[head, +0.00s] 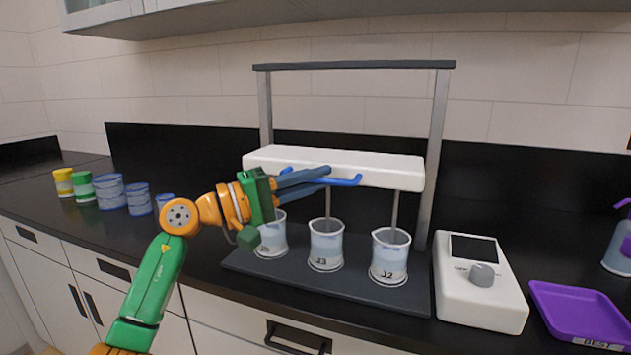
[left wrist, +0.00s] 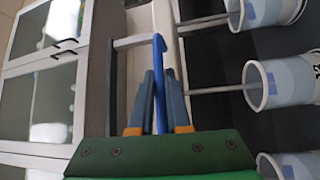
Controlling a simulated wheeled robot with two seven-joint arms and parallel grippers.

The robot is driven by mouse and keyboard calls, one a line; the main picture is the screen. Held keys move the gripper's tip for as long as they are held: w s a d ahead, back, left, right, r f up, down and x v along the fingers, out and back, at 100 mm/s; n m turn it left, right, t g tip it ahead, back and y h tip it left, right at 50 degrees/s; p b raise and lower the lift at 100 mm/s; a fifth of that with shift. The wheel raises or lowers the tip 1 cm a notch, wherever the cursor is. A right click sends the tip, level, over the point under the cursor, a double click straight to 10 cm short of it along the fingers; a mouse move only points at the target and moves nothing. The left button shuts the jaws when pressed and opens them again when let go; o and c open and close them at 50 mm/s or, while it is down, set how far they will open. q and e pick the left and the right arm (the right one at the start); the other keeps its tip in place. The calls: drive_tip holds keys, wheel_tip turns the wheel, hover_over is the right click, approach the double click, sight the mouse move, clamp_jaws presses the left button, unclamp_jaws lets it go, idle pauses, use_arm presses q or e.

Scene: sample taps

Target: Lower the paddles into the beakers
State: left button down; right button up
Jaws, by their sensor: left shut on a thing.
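A white stirrer head (head: 390,172) spans two grey posts, with a blue handle bar (head: 345,181) along its front. My left gripper (head: 326,176) is shut on this handle; in the left wrist view the blue handle (left wrist: 160,65) runs between its fingers (left wrist: 160,100). Thin grey shafts (head: 395,212) hang from the head to the mouths of the beakers. The paddles at their lower ends cannot be made out. The left beaker (head: 272,240), middle beaker (head: 325,248) and right beaker (head: 389,260) stand upright on the dark base (head: 330,282). My right gripper is out of view.
A white control box (head: 480,305) with a knob and a purple tray (head: 580,315) are right of the stand. A spray bottle (head: 618,255) stands at the right edge. Several tins, including a green one (head: 83,187), stand on the left counter. A dark crossbar (head: 355,66) tops the posts.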

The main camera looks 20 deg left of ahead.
use_arm(q)
drive_tip(key=shift+d+f, duration=0.1)
drive_tip(key=shift+f, duration=0.25)
drive_tip(key=c, duration=0.9)
unclamp_jaws()
drive_tip(key=shift+w, duration=0.1)
drive_tip(key=b+v, duration=0.2)
drive_tip(key=v, duration=0.5)
drive_tip(key=shift+r+b, duration=0.1)
drive_tip(key=shift+b, duration=0.3)
